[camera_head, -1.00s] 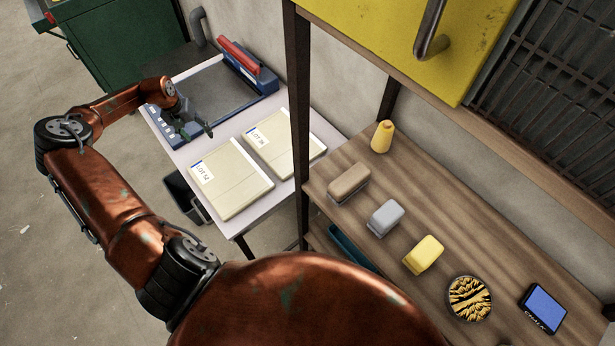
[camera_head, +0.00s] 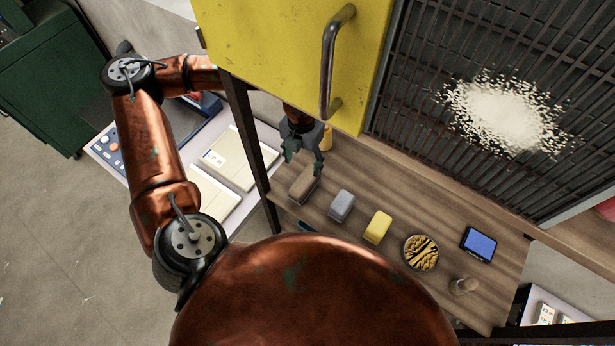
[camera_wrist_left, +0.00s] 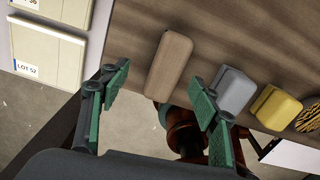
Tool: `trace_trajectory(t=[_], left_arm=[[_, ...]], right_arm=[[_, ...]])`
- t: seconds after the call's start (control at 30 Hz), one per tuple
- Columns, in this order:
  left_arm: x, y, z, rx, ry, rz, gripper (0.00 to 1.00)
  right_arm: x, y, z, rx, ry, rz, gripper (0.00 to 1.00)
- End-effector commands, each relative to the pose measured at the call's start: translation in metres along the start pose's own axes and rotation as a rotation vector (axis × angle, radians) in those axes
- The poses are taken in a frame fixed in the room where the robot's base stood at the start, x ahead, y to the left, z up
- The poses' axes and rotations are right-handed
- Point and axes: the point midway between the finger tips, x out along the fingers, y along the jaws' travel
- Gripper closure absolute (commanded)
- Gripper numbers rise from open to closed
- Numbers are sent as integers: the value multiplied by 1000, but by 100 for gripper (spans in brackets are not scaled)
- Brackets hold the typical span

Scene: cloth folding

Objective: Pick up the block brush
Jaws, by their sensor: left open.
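A brown block (camera_head: 302,187), which appears to be the block brush, lies on the wooden shelf top at the left end of a row of blocks. In the left wrist view the brown block (camera_wrist_left: 170,62) shows as a long rounded bar, ahead of and between my open fingers. No bristles can be made out. My left gripper (camera_head: 304,160) is open and empty, just above the far end of the brown block in the head view; the left wrist view also shows its two green fingers (camera_wrist_left: 161,88) apart. My right gripper is not in view.
A grey block (camera_head: 341,206) and a yellow block (camera_head: 377,228) stand right of the brown one, then a round dish (camera_head: 420,252) and a blue-faced box (camera_head: 479,244). A yellow cone (camera_head: 326,138) is behind the gripper. A dark post (camera_head: 250,135) and yellow door (camera_head: 270,50) are close.

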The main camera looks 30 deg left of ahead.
Motion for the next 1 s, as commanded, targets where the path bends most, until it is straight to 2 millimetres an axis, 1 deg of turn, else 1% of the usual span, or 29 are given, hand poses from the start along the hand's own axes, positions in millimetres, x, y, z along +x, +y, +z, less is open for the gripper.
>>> trace_trajectory(t=[0.03,0.17,0.47,0.63,0.73,0.83,1.0], left_arm=[[-7,-8,-6,42,-2,0,44],[-3,-17,-14,91,-1,-3,44],[27,-16,-15,95,2,-4,44],[50,-14,-14,94,3,-4,44],[64,-14,-13,93,2,-5,44],[71,-14,-12,93,-1,-5,44],[74,-14,-12,92,-1,-4,44]], right_arm=[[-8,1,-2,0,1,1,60],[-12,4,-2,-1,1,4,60],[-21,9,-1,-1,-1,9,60],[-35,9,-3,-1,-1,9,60],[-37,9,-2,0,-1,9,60],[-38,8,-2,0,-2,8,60],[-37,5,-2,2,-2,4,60]])
